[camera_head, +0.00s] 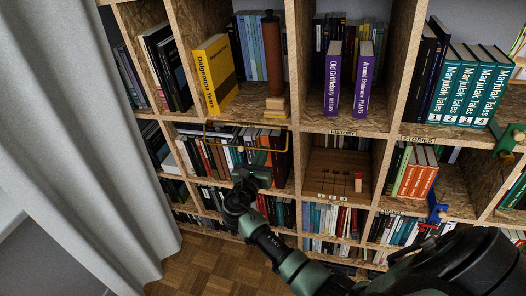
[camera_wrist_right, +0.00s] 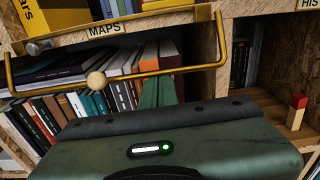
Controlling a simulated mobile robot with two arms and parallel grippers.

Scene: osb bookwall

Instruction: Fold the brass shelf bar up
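The brass shelf bar (camera_wrist_right: 180,71) is a U-shaped rod with a pale round knob (camera_wrist_right: 97,80). It hangs below the shelf edge labelled MAPS, across the front of a row of books. In the head view the bar (camera_head: 222,147) shows in the left-middle compartment. My right gripper (camera_head: 252,176) is just below and in front of the bar, seemingly apart from it. My left gripper is not in view.
The shelf above holds a yellow book (camera_head: 214,73) and a brown cylinder (camera_head: 272,54). To the right is a wooden compartment with a small red-topped block (camera_head: 358,182). A grey curtain (camera_head: 85,130) hangs at the left. Parquet floor shows below.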

